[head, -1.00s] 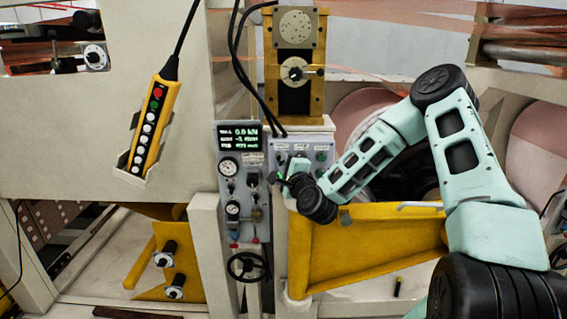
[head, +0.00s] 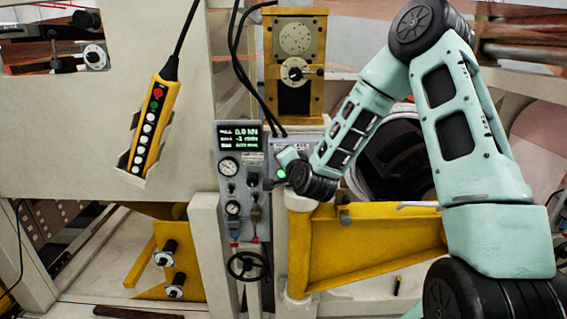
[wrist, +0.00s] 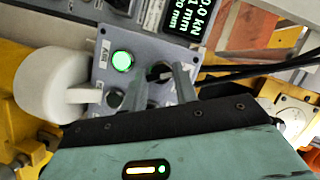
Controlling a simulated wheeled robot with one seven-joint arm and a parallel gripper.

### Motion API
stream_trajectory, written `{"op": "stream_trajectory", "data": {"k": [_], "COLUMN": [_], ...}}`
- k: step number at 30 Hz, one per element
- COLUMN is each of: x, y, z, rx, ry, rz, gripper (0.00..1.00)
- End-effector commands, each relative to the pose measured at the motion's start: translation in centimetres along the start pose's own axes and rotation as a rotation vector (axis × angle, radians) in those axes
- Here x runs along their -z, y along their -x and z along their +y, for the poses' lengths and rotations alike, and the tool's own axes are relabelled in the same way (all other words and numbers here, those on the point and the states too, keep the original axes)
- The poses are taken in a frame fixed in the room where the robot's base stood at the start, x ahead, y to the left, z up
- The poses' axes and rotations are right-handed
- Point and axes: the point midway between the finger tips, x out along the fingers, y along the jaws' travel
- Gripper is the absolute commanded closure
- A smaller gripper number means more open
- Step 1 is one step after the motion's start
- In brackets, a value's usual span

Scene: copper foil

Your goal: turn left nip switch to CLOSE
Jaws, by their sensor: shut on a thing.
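The grey switch panel (wrist: 142,52) fills the middle of the wrist view, with a lit green lamp (wrist: 122,61). My gripper (wrist: 158,80) is at the panel, its two grey fingers on either side of a dark switch knob (wrist: 158,72). It is shut on this knob, which is partly hidden by the fingers. I cannot read the labels or the knob's setting. In the head view my gripper (head: 280,163) covers much of the small panel right of the gauge console.
The gauge console (head: 240,185) with a lit display (head: 238,136) stands left of my gripper. A yellow gate (head: 375,245) is below my arm. A yellow pendant (head: 147,125) hangs at the left. Black cables (head: 240,65) run down above the panel.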

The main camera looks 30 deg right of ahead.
Motion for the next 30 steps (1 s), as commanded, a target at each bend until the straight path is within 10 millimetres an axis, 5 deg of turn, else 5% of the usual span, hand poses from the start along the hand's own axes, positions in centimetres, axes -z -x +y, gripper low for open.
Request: {"op": "stream_trajectory", "data": {"k": [17, 18, 20, 30], "x": [-0.04, -0.04, -0.04, -0.01], "y": [0.02, 0.02, 0.02, -0.07], "z": [0.09, 0.09, 0.08, -0.06], "rx": [-0.015, -0.015, -0.014, -0.012], "ry": [0.031, 0.031, 0.03, 0.029], "rz": [-0.001, -0.002, -0.001, -0.001], "gripper": [0.94, 0.63, 0.49, 0.49]}}
